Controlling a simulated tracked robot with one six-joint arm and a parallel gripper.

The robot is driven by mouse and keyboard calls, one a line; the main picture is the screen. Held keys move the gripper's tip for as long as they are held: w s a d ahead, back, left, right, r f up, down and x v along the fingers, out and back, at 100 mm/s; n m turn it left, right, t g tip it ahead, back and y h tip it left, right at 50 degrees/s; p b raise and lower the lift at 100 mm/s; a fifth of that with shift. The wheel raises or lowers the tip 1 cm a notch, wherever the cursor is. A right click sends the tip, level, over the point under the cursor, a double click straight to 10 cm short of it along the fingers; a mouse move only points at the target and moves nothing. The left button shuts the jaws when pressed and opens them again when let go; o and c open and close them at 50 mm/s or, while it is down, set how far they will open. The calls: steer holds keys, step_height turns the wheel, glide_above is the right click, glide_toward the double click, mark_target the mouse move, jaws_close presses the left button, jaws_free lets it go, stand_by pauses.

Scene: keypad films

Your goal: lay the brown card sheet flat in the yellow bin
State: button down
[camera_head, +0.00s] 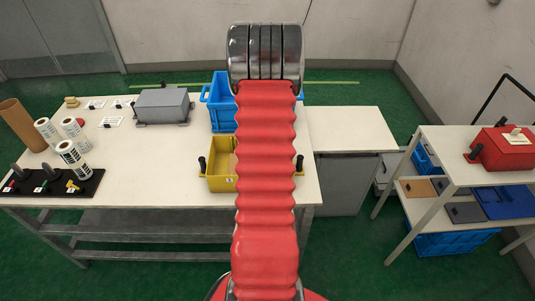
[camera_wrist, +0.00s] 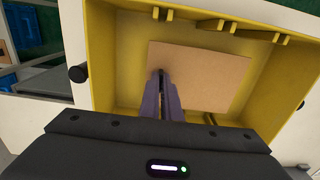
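The yellow bin (camera_head: 222,183) stands on the white table, partly hidden behind my arm. In the wrist view I look down into the bin (camera_wrist: 103,52). The brown card sheet (camera_wrist: 212,75) shows its broad face inside the bin's walls, turned slightly against them. My gripper (camera_wrist: 161,74) reaches down into the bin. Its two fingers are close together at the left part of the sheet and appear shut on it. The exact grip is hidden by the fingers, and I cannot tell whether the sheet touches the bin floor. My gripper is hidden in the head view.
A blue crate (camera_head: 222,103) stands behind the bin, and a grey box (camera_head: 162,105) stands behind to the left. Label rolls (camera_head: 73,160) and a black holder (camera_head: 55,188) are at the left. A shelf with a red box (camera_head: 503,150) stands at the right. The table's middle is clear.

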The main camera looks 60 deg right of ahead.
steer(key=shift+f, duration=1.4)
steer(key=shift+f, duration=0.35)
steer(key=c, duration=2.4)
jaws_free()
steer(key=shift+c, duration=0.2)
steer(key=o, duration=0.5)
steer(key=shift+r, duration=0.1)
step_height(320, 180, up, 14)
steer(key=shift+f, duration=0.2)
